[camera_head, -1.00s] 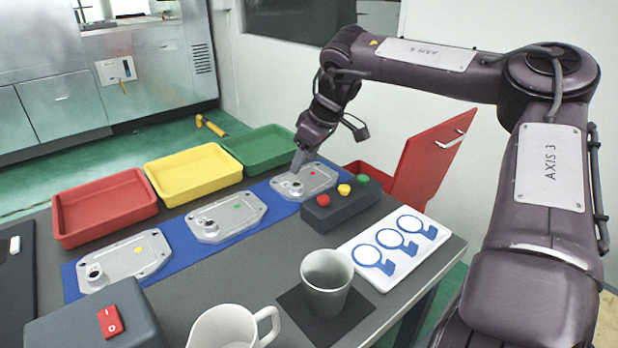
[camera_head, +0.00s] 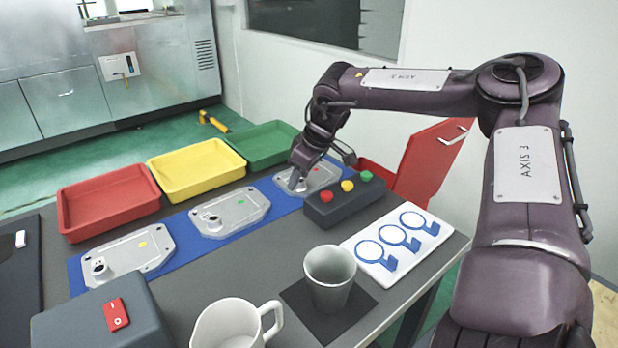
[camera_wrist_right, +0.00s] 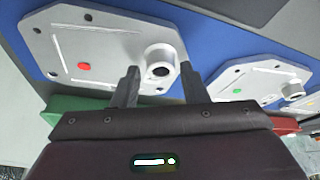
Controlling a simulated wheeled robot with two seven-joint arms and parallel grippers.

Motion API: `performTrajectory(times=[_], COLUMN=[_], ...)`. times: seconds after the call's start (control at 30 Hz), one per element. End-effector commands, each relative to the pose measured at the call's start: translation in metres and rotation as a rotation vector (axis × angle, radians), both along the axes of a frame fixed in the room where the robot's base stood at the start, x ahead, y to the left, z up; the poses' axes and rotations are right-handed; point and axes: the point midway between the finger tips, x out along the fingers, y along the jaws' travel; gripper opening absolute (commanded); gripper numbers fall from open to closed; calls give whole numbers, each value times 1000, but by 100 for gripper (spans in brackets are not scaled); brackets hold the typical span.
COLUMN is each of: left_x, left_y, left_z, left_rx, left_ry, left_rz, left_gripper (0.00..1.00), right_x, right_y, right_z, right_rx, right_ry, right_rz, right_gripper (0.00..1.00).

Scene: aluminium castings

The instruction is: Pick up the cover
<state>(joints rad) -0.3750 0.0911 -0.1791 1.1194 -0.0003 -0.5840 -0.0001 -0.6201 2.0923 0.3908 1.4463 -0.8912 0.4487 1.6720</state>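Three grey cast covers lie in a row on a blue mat (camera_head: 183,240). The far cover with a red dot (camera_head: 318,175) is under my right gripper (camera_head: 294,181); the middle cover has a green dot (camera_head: 230,214) and the near one a yellow dot (camera_head: 140,250). In the right wrist view, the red-dot cover (camera_wrist_right: 100,45) has a round boss (camera_wrist_right: 163,62) beside my right gripper (camera_wrist_right: 160,85). Its two fingers are apart, one on each side of the boss, with nothing visibly clamped. Contact cannot be told. My left gripper is not in view.
Red (camera_head: 108,203), yellow (camera_head: 197,170) and green (camera_head: 262,146) trays stand behind the mat. A button box (camera_head: 345,203), a white card with blue shapes (camera_head: 385,262), a grey cup (camera_head: 328,290), a white mug (camera_head: 228,325) and a switch box (camera_head: 75,325) stand in front.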

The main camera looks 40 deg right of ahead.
Motion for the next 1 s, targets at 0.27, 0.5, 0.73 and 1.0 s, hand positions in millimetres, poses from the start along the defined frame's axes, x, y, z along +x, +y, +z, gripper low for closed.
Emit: performTrajectory(times=[0.27, 0.5, 0.73, 1.0], left_x=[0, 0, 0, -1], left_y=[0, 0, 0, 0], left_z=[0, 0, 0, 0], left_rx=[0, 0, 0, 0], left_ry=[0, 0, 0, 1], left_rz=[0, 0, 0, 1], left_gripper=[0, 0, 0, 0], right_x=[0, 1, 1, 2], right_y=[0, 0, 0, 0], right_z=[0, 1, 12, 62], right_rx=[0, 0, -2, -4], right_ry=[0, -2, -4, -8], right_rz=[0, 1, 1, 2], right_gripper=[3, 0, 0, 0])
